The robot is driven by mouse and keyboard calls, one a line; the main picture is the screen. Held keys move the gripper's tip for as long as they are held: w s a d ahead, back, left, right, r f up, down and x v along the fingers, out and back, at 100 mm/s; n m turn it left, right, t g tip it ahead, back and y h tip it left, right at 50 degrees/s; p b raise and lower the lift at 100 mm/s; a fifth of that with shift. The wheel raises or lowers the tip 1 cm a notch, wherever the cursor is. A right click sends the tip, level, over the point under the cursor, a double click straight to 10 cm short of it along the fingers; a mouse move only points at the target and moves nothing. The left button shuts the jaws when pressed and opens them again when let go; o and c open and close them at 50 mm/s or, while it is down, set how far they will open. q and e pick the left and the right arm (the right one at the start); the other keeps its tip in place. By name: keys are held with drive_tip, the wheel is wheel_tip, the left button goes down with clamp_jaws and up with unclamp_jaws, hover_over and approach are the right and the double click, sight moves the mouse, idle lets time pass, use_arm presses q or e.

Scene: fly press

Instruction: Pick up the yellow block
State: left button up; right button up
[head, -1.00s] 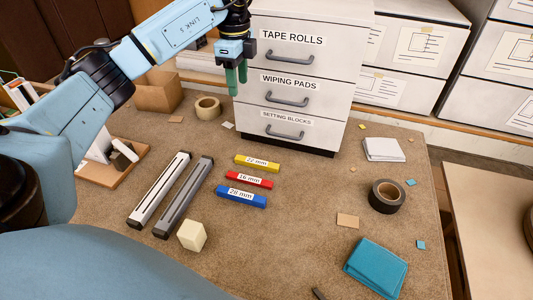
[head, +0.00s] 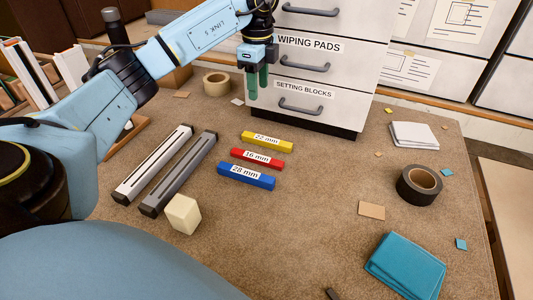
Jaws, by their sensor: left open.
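The yellow block (head: 267,142), labelled 22 mm, lies flat on the brown work surface in the head view. It is the farthest of a row of three, behind the red 16 mm block (head: 257,159) and the blue 28 mm block (head: 246,177). My left gripper (head: 258,88) hangs with its green fingers pointing down, above and behind the yellow block, close in front of the drawer unit. It is open with nothing between its fingers. My right gripper is not in view.
The drawer unit (head: 325,75) stands behind the blocks. Two metal bars (head: 178,175) and a cream block (head: 183,214) lie to the left. A tan tape roll (head: 216,83), black tape roll (head: 419,185) and teal cloth (head: 405,265) lie around.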

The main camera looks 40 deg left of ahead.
use_arm(q)
drive_tip(key=b, duration=0.7)
hover_over(261, 137)
drive_tip(key=f, duration=0.9)
drive_tip(key=shift+s, duration=0.25)
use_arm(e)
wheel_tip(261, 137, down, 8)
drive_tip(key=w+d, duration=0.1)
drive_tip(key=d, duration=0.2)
use_arm(q)
wheel_tip(261, 137, down, 8)
drive_tip(key=shift+w+r+b, duration=0.15)
drive_tip(key=shift+r+b, duration=0.1)
drive_tip(key=shift+b, duration=0.7)
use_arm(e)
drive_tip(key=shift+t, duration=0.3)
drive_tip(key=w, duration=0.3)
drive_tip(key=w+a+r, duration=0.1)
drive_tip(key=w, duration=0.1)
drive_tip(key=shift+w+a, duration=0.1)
use_arm(q)
drive_tip(key=shift+r, duration=0.1)
clamp_jaws()
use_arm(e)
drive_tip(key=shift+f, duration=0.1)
